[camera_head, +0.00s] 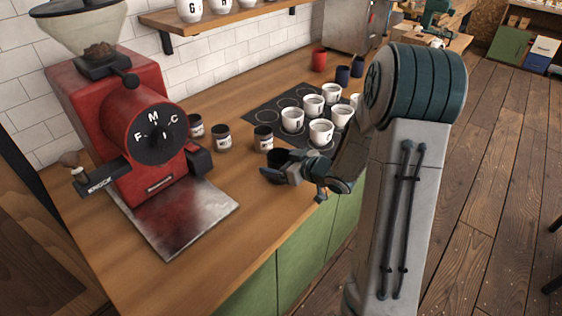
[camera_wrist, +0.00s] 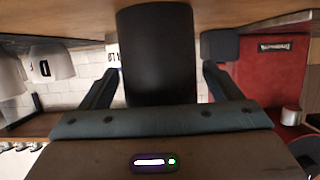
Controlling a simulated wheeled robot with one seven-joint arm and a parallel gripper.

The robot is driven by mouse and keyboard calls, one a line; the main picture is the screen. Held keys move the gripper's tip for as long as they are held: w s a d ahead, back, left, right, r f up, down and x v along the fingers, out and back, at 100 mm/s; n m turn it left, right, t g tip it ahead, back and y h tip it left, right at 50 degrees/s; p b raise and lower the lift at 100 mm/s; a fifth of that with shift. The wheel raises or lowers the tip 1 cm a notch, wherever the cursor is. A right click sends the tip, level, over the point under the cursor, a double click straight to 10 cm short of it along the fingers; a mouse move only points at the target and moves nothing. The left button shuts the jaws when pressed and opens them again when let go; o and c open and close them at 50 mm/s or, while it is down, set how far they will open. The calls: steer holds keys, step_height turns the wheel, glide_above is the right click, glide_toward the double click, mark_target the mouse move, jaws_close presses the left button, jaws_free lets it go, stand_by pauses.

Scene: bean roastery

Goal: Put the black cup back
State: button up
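The black cup (camera_wrist: 157,55) is upright between the two fingers of my gripper (camera_wrist: 160,72) in the wrist view, which is upside down. A narrow gap shows beside the cup on the right; on the left the fingertip is very close to it. In the head view my gripper (camera_head: 290,172) is low over the counter, at the near edge of the dark mat (camera_head: 258,116). The cup (camera_head: 278,158) shows there partly behind the fingers. It appears to stand on the counter, but its base is hidden.
Several white cups (camera_head: 292,121) stand on the mat just behind my gripper. Red (camera_head: 319,60) and blue (camera_head: 342,75) cups stand farther back. The front counter (camera_head: 235,235) is clear.

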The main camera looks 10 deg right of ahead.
steer(key=shift+r, duration=0.1)
steer(key=shift+s+d+r, duration=0.15)
steer(key=s+d+r+m+g+h, duration=0.2)
steer(key=s+d+r+m+h, duration=0.3)
steer(key=s+d+r+h, duration=0.5)
steer(key=s+a+m+g+y, duration=0.1)
steer(key=s+a+g, duration=0.2)
steer(key=s+a, duration=0.2)
steer(key=s+a+m+g, duration=0.1)
steer(key=s+a+g, duration=0.2)
steer(key=s, duration=0.9)
steer(key=shift+s+a+y, duration=0.25)
steer(key=shift+a+y, duration=0.15)
steer(key=shift+a, duration=0.7)
